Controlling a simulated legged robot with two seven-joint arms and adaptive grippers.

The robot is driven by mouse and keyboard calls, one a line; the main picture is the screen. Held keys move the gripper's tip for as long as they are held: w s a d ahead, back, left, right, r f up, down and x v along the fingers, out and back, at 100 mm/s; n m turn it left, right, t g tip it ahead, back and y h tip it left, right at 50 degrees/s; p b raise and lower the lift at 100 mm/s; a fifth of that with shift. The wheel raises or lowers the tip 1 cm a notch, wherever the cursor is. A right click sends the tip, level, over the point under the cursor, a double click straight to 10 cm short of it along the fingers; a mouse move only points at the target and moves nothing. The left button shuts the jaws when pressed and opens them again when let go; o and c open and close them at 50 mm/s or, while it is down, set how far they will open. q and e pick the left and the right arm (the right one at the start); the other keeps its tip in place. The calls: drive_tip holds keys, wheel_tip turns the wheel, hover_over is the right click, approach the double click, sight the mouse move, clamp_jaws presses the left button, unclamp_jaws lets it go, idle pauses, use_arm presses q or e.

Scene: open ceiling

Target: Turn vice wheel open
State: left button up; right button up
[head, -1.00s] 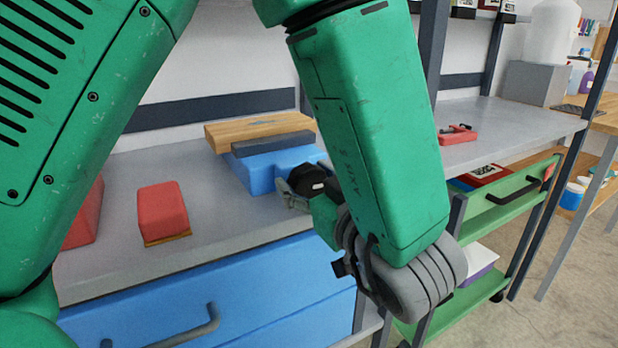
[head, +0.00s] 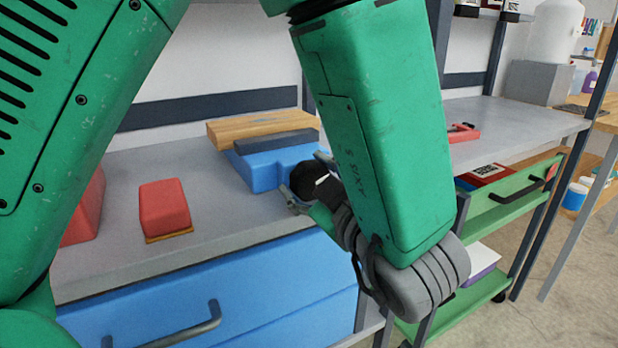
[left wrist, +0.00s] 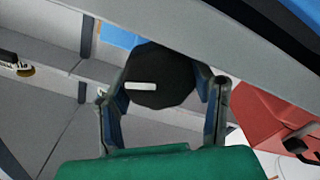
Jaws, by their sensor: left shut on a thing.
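The blue vice (head: 262,172) sits on the grey workbench, with a dark jaw bar and a wooden block on top. Its black wheel (head: 304,181) faces the bench's front edge. The wheel (left wrist: 162,70) fills the middle of the left wrist view, with a white mark pointing left. My left gripper (head: 309,183) is shut on the wheel. In the left wrist view, its two fingers (left wrist: 161,92) lie on opposite sides of the rim. In the head view, my arm and hand hide part of the wheel. My right gripper is out of view.
A red block (head: 164,207) stands on the bench (head: 225,218) to the left. Below are blue drawers (head: 270,280) with dark handles. At right, a green drawer (head: 515,198) stands open under the grey worktop, which holds a small red clamp (head: 463,133).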

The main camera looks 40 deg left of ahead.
use_arm(q)
drive_tip(key=shift+f, duration=0.15)
drive_tip(key=o, duration=1.2)
drive_tip(key=shift+w, duration=0.15)
drive_tip(key=shift+c, duration=0.2)
